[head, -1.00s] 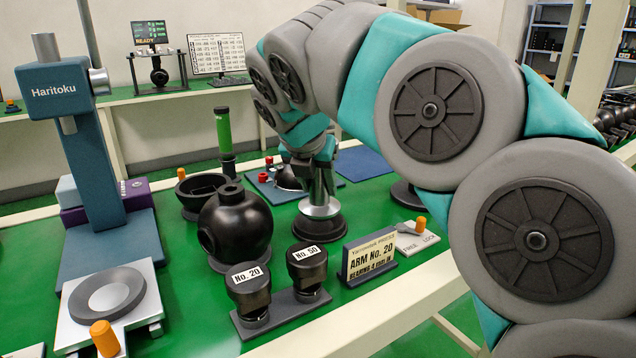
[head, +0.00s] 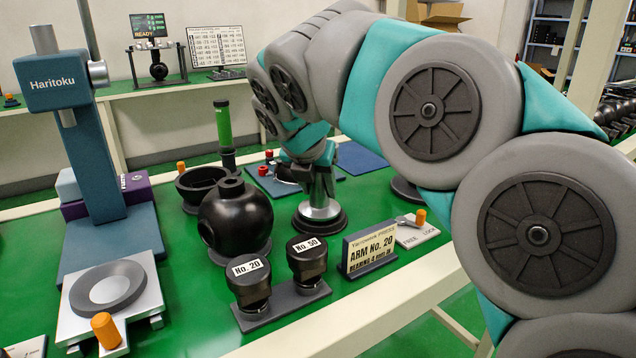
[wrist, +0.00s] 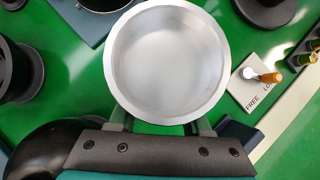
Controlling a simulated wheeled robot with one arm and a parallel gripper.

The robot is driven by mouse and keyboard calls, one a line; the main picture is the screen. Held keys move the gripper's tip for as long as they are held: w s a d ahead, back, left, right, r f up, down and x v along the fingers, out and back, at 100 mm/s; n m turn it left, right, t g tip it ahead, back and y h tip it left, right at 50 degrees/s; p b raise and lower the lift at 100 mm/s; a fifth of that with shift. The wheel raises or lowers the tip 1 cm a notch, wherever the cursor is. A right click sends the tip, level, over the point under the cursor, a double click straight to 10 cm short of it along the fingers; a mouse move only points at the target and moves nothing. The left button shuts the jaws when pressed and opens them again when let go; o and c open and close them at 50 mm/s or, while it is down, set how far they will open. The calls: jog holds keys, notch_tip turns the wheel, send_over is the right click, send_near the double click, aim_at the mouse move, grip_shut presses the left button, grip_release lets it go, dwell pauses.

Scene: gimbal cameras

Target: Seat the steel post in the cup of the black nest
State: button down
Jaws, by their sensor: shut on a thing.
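My gripper (head: 320,184) points down beyond the black ball, shut on the steel post (head: 319,208), whose bright lower part flares out. In the wrist view the post's wide round silver face (wrist: 167,62) fills the middle, just past my fingers (wrist: 162,124). A round black base (head: 321,222), which looks like the black nest, lies directly under the post in the head view. The post hides its cup, and I cannot tell whether the two touch or a gap remains. In the wrist view the steel hides whatever lies beneath.
The black ball (head: 235,217) stands close left of my gripper, with a black bowl (head: 190,197) behind it. Plugs marked No. 20 (head: 249,285) and No. 50 (head: 307,262) stand in front. A sign (head: 369,250) and FREE/LOCK plate (head: 416,234) are right. A blue press (head: 93,170) stands left.

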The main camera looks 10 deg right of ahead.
aim_at(316, 180)
jog(key=shift+f, duration=0.1)
jog(key=shift+c, duration=1.4)
grip_release()
jog(key=v, duration=0.7)
jog(key=shift+a, duration=0.1)
jog(key=shift+s+a+r, duration=0.1)
jog(key=shift+s+r, duration=0.1)
jog(key=shift+r, duration=0.15)
